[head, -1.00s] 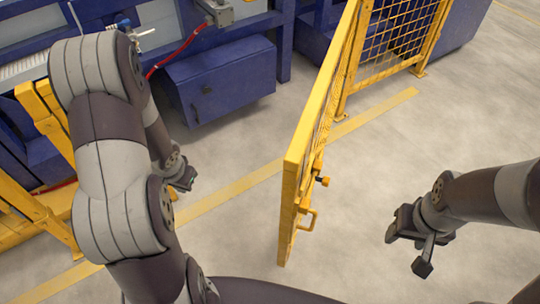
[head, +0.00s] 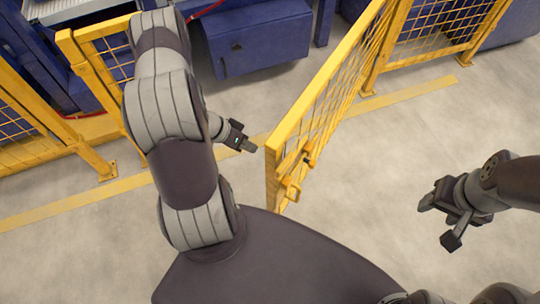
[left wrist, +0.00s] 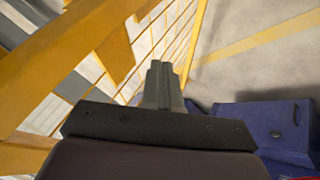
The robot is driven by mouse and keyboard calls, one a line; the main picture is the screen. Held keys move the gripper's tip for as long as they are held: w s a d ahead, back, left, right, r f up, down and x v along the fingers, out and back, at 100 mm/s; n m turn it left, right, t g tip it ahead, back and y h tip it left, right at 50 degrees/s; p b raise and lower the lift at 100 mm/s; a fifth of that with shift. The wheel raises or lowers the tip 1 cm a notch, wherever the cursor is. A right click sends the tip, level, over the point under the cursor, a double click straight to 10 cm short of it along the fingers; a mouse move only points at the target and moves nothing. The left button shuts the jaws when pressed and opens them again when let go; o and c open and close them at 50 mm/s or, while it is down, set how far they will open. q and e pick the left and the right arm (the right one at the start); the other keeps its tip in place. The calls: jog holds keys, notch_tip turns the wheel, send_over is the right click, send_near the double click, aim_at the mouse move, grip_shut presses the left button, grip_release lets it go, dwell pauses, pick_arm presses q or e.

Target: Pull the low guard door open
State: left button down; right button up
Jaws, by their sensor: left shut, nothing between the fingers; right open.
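The low guard door (head: 322,98) is a yellow frame with wire mesh. In the head view it stands swung out from the fence line, its free end toward me, with a handle (head: 291,189) and a latch (head: 311,151) on its right face. My left gripper (head: 252,148) is shut and empty, just left of the door's free end post; whether it touches is unclear. In the left wrist view its closed fingers (left wrist: 163,85) point along the door's mesh (left wrist: 155,40). My right gripper (head: 440,220) is open and empty, right of the door and apart from it.
Fixed yellow fence panels stand at the left (head: 40,130) and the far right (head: 425,30). A blue cabinet (head: 258,38) stands behind the opening. A yellow floor line (head: 410,97) crosses it. The floor right of the door is clear.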

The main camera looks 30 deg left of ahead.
pick_arm(q)
jog(key=w+d+f, duration=0.1)
jog(key=d+f, duration=0.2)
jog(key=d, duration=0.3)
dwell(0.3)
